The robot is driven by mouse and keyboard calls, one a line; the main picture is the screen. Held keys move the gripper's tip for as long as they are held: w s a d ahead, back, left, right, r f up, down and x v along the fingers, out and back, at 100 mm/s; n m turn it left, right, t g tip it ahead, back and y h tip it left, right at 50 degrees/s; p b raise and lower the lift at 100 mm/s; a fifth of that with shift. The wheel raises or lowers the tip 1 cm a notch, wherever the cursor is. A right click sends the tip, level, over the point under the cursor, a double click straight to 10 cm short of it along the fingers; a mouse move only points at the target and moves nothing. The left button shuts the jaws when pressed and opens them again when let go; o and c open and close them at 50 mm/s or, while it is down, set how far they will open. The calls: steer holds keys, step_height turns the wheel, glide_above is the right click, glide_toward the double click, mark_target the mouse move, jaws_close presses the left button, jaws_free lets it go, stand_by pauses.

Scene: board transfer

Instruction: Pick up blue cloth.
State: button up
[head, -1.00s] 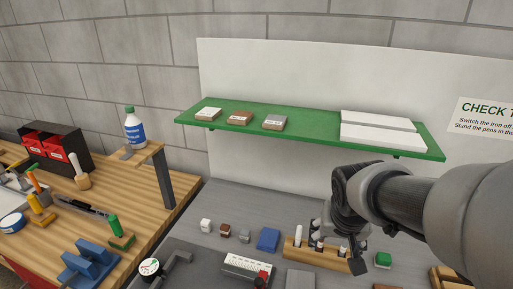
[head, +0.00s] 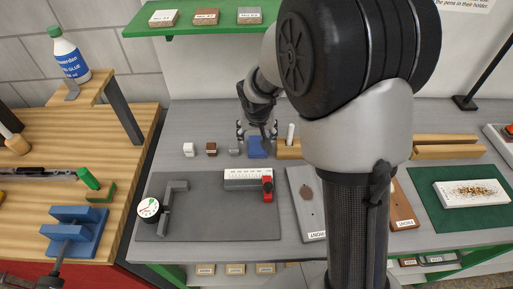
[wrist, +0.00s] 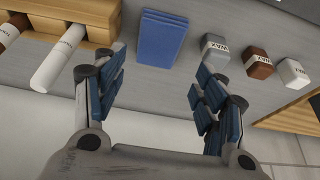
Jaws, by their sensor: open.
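The blue cloth (head: 257,147) is a small folded blue block lying on the grey bench, between the small grey block and the wooden pen holder. It also shows in the wrist view (wrist: 162,38), flat, with layered folds. My gripper (head: 257,131) is just behind and above the cloth in the head view. In the wrist view the two fingers (wrist: 158,75) are spread wide, and the cloth lies ahead of the gap between them, untouched. The gripper is open and empty.
The pen holder (wrist: 92,28) with markers stands close on one side of the cloth. Grey (wrist: 215,50), brown (wrist: 258,64) and white (wrist: 292,72) blocks stand on the other. The green shelf (head: 190,30) is above. A grey mat (head: 215,222) lies in front.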

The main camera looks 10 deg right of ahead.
mark_target(257, 144)
steer(key=b+x, duration=0.2)
steer(key=x, duration=0.6)
steer(key=shift+d+f+b, duration=0.1)
steer(key=shift+d+b, duration=0.05)
steer(key=shift+b, duration=0.15)
steer(key=shift+f+b, duration=0.15)
steer(key=shift+b, duration=0.15)
steer(key=shift+c, duration=0.4)
steer(key=shift+s, duration=0.1)
steer(key=c, duration=0.7)
